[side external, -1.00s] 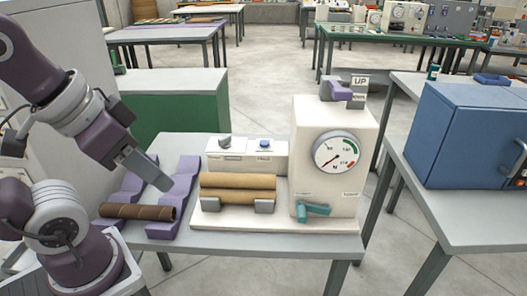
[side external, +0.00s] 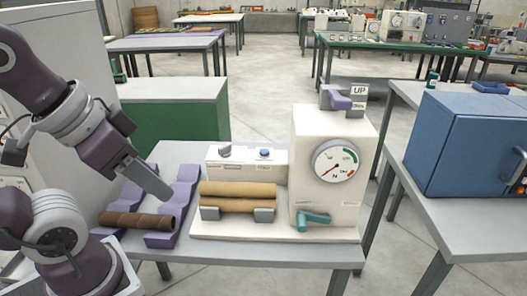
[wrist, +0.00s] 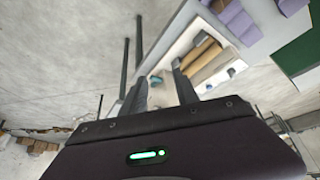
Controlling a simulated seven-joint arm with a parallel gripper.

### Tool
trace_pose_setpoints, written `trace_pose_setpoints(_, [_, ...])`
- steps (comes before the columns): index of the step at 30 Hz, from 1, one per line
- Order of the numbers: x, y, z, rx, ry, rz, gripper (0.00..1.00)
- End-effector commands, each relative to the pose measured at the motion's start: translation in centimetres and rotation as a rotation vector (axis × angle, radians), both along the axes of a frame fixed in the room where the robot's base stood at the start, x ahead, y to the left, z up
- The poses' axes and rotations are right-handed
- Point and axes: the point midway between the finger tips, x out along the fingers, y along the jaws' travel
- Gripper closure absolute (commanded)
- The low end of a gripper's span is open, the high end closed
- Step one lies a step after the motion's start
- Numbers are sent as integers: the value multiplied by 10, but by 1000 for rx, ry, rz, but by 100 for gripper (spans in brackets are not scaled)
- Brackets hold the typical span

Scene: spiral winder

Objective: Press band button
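A low white control box (side external: 245,168) stands at the back of the winder. It carries a blue button (side external: 264,153) on the right and a grey knob (side external: 225,151) on the left. Its labels are too small to read, so I cannot tell which part is marked as band. My gripper (side external: 163,193) hangs over the purple supports (side external: 184,184), left of the winder and apart from the box. In the wrist view my gripper (wrist: 160,72) shows two fingers spread apart with nothing between them.
A dark brown tube (side external: 138,221) lies on the purple supports. Tan rollers (side external: 238,195) lie in front of the box. The white tower (side external: 333,190) has a dial (side external: 336,161), teal lever (side external: 314,218) and purple UP switch (side external: 338,100). A blue cabinet (side external: 465,145) stands right.

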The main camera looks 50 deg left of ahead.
Motion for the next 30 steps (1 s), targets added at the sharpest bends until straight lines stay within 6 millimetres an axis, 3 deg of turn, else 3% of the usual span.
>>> trace_pose_setpoints(1, [0, 0, 0, 0, 0, 1, 72])
trace_pose_setpoints(5, [20, 2, 14, -48, 20, 40, 97])
trace_pose_setpoints(8, [65, 11, 39, -139, 61, 134, 100])
trace_pose_setpoints(10, [109, 25, 53, -202, 93, 229, 100])
trace_pose_setpoints(14, [191, 64, 58, -271, 142, 413, 100])
trace_pose_setpoints(17, [252, 98, 45, -275, 166, 546, 100])
trace_pose_setpoints(21, [324, 142, 11, -223, 183, 689, 100])
trace_pose_setpoints(25, [368, 167, -25, -150, 190, 757, 100])
trace_pose_setpoints(30, [395, 178, -54, -88, 194, 782, 100])
